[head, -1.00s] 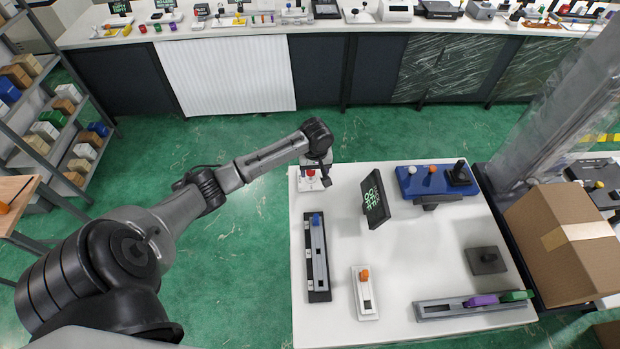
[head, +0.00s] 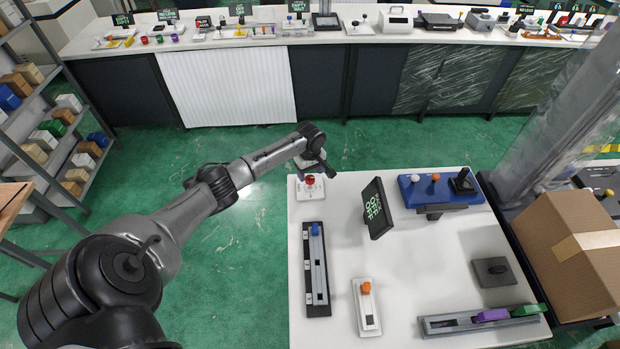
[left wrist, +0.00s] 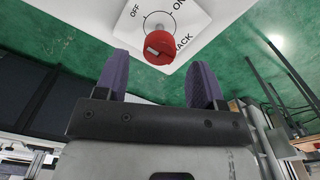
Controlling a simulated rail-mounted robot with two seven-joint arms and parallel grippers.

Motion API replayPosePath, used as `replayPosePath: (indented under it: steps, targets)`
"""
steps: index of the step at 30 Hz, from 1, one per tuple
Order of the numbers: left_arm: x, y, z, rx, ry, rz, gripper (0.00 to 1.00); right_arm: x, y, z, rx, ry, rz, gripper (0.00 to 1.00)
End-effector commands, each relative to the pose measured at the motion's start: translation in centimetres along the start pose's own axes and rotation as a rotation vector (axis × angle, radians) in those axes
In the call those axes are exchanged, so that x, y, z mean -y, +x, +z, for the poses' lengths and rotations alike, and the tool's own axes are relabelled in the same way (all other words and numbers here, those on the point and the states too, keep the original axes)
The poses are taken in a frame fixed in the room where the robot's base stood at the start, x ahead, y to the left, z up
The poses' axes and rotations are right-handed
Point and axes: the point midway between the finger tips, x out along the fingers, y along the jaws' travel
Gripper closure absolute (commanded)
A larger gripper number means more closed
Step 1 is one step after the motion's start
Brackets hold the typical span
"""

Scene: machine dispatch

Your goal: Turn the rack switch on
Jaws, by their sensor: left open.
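The rack switch is a red round knob (head: 310,181) on a white plate (head: 312,194) at the table's far left corner. In the left wrist view the red knob (left wrist: 160,47) stands on the plate (left wrist: 205,20), printed OFF on the left, ON on the right and partly "RACK". I cannot tell which label the knob points to. My left gripper (left wrist: 160,78) is open, with the knob ahead of its two purple fingers and roughly between their lines, not touching. In the head view the left gripper (head: 320,168) is just behind the knob. My right gripper is not in view.
The white table (head: 420,270) also holds a tilted dark display (head: 376,208), a blue panel with a joystick (head: 440,190), and slider units with blue, orange, purple and green handles. A cardboard box (head: 570,240) stands at the right. Green floor is open left of the table.

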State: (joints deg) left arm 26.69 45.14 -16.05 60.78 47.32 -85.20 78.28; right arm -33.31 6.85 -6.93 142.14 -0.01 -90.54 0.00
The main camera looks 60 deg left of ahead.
Motion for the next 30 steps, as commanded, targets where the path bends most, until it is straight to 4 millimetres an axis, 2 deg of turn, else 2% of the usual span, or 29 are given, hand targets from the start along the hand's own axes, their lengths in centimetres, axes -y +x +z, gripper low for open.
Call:
replayPosePath:
  steps: [3,9,21,30]
  targets:
    - [-0.1,1.6,0.1,0.001,0.000,0.000,0.37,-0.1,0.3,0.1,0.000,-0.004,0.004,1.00]
    - [-0.1,2.8,0.0,0.000,0.001,0.001,0.37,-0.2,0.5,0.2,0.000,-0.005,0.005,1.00]
    - [0.0,3.1,0.0,0.000,0.001,0.000,0.38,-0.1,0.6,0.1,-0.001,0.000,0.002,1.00]
    - [0.0,3.1,0.0,0.000,0.001,0.000,0.67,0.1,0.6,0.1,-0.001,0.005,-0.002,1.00]
